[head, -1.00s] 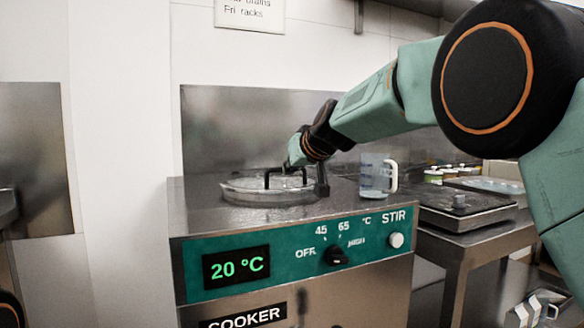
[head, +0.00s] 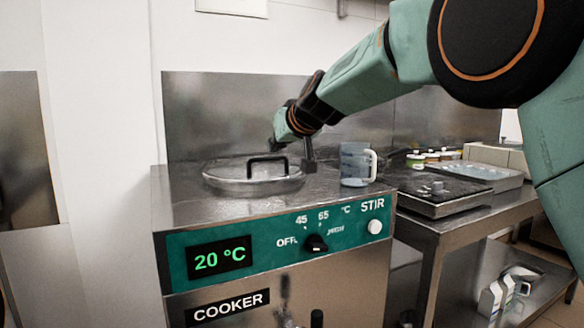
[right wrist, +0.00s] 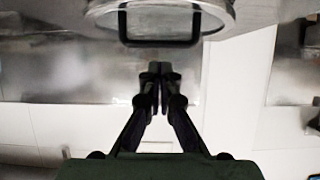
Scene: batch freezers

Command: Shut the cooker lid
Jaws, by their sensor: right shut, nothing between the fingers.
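The cooker (head: 330,190) is a steel box with a green panel reading 20 °C. Its round, see-through lid (head: 225,172) with a black bar handle (head: 268,160) lies flat over the opening in the cooker top. The lid and its handle also show at the top of the right wrist view (right wrist: 160,38). My right gripper (head: 275,143) is above and behind the lid, apart from it. In the right wrist view its fingers (right wrist: 153,72) are together, with nothing between them. My left gripper is not in view.
A clear measuring jug (head: 354,165) stands on the cooker top right of the lid. A dark hinge post (head: 308,165) stands at the lid's right edge. A steel bench (head: 440,222) with a hotplate (head: 438,198) and small tubs is at the right. A steel splashback rises behind.

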